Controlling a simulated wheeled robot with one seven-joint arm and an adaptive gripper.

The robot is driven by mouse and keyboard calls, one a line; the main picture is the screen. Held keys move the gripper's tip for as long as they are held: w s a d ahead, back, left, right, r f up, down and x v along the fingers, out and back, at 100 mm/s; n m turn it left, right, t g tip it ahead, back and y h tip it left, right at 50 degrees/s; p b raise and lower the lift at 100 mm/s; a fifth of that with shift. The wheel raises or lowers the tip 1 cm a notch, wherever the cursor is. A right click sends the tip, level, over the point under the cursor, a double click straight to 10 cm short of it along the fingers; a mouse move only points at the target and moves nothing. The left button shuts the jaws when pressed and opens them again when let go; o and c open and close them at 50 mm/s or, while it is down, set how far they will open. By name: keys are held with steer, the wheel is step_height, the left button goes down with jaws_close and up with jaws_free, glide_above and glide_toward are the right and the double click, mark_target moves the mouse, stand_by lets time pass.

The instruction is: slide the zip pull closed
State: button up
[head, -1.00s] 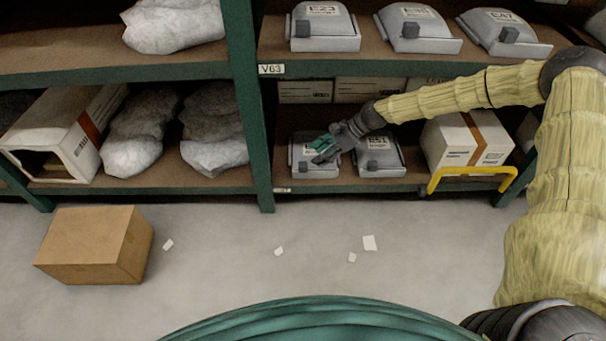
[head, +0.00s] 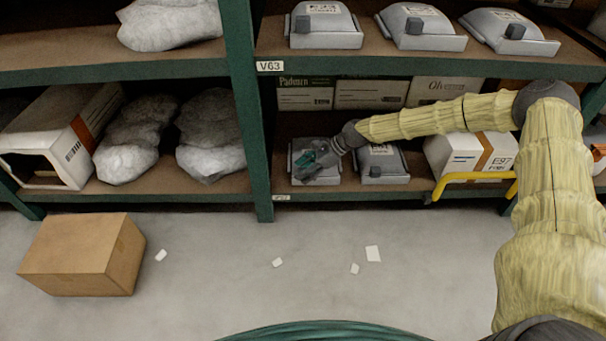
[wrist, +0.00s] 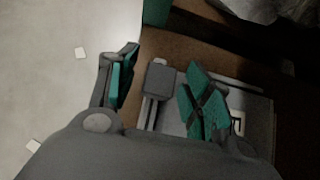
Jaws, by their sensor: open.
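A grey case (head: 330,179) lies on the lower shelf, mostly covered by my gripper (head: 309,161) in the head view. In the wrist view the case (wrist: 258,108) has a narrow rail (wrist: 151,112) with a dark grey block-shaped pull (wrist: 160,79) on it. My gripper (wrist: 161,66) is open, its green-padded fingers on either side of the pull. The left finger stands apart from the pull, with a gap. The right finger is close to it; whether it touches, I cannot tell. In the head view this pull is hidden behind my gripper.
A similar case (head: 390,160) lies just to the right on the same shelf. A green upright (head: 246,110) stands to the left. A yellow rail (head: 470,177) and a white carton (head: 456,155) are farther right. A cardboard box (head: 75,255) sits on the floor.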

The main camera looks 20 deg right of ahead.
steer(key=shift+w+a+f, duration=0.1)
steer(key=shift+a+f, duration=0.1)
steer(key=shift+a, duration=0.05)
jaws_close()
